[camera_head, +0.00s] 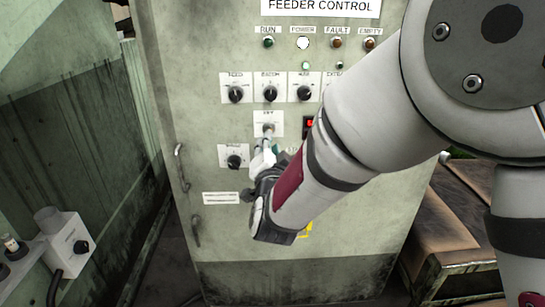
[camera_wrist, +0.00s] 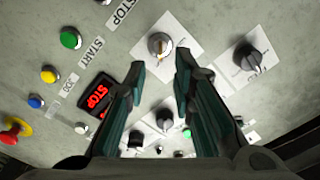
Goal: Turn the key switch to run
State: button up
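The key switch (camera_head: 268,129) is a small round silver fitting on a white label plate, in the middle of the feeder control panel. In the wrist view the key switch (camera_wrist: 160,46) shows as a metal ring with a brownish, key-like piece at its centre. My gripper (camera_head: 265,150) is just below and in front of it in the head view. In the wrist view my gripper (camera_wrist: 160,63) is open, with its two dark green fingers apart and the switch beyond and between the tips. I cannot tell whether either finger touches it. The exact key angle is unclear.
Black rotary knobs (camera_head: 270,93) sit in a row above the switch, and another knob (camera_head: 233,161) is at lower left.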

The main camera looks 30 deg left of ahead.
jog(key=v, duration=0.5)
jog(key=shift+s+d, duration=0.15)
jog(key=shift+s, duration=0.25)
